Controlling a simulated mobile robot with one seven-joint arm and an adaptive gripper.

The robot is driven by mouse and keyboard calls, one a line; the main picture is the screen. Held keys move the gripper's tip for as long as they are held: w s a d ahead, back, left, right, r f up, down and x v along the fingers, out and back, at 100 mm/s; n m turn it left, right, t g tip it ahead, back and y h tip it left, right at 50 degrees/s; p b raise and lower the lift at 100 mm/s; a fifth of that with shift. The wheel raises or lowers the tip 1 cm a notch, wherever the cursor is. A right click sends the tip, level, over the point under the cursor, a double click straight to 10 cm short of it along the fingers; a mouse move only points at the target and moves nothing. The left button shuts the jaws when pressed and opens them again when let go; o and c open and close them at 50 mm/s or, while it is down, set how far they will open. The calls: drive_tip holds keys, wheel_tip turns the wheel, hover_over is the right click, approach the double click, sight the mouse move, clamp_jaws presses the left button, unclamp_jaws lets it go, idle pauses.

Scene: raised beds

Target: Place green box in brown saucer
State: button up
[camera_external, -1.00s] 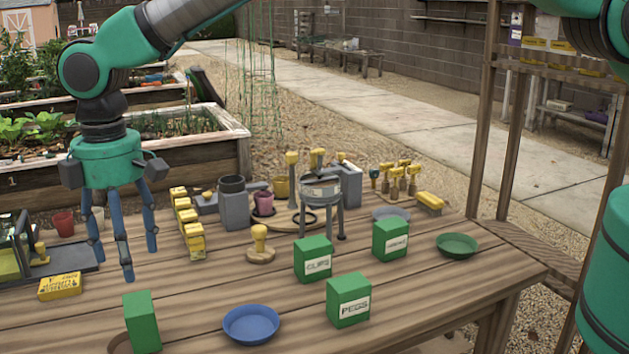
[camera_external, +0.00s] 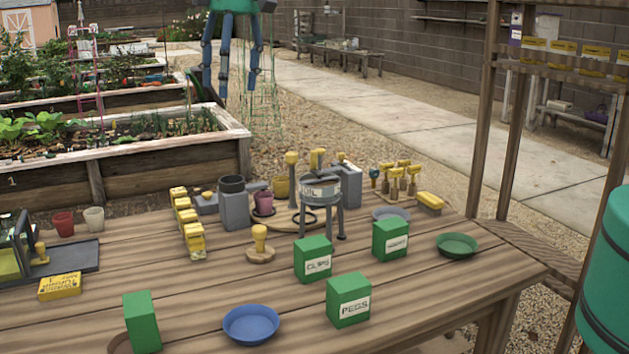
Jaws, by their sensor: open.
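A green box (camera_external: 142,322) stands upright at the front left of the wooden table. It is in or right over a brown saucer (camera_external: 119,345), of which only a curved rim shows at the box's left; the box and the picture's bottom edge hide the rest. Other green boxes stand to the right: one labelled CLIPS (camera_external: 312,260), one labelled PEGS (camera_external: 348,300), and one with a label too small to read (camera_external: 390,240). My gripper (camera_external: 230,82) is open and empty, high up at the top of the picture, well away from the boxes.
A blue saucer (camera_external: 251,325) lies between the front-left box and PEGS. A green saucer (camera_external: 457,246) and a grey-blue saucer (camera_external: 390,213) are farther right. A yellow-knobbed stamp (camera_external: 260,243), a yellow box (camera_external: 60,286) and a metal stand (camera_external: 320,195) occupy the table.

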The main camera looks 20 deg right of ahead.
drive_tip(key=w+d+r+m+t, duration=0.15)
drive_tip(key=d+r, duration=0.35)
drive_tip(key=d, duration=0.5)
drive_tip(key=d+r+m, duration=0.2)
drive_tip(key=d+r, duration=0.3)
drive_tip(key=d, duration=0.4)
drive_tip(key=d+r+m, duration=0.1)
drive_tip(key=d+r, duration=0.4)
drive_tip(key=d, duration=0.5)
drive_tip(key=s+d+r+m+t, duration=0.15)
drive_tip(key=s+d, duration=0.25)
drive_tip(key=d, duration=0.5)
drive_tip(key=s+d+r+m, duration=0.2)
drive_tip(key=s+d+r, duration=0.1)
drive_tip(key=d, duration=0.6)
drive_tip(key=s+d+f+m+t, duration=0.1)
drive_tip(key=s+d+f+m, duration=0.1)
drive_tip(key=s+d, duration=0.7)
drive_tip(key=s+d+f+m+h, duration=0.1)
drive_tip(key=s+d+f+m, duration=0.2)
drive_tip(key=s+d, duration=0.6)
drive_tip(key=shift+s+d+f+m+t, duration=0.2)
drive_tip(key=shift+s+m+t, duration=0.15)
drive_tip(key=shift+s, duration=0.5)
wheel_tip(320, 180, down, 7)
drive_tip(key=b, duration=0.7)
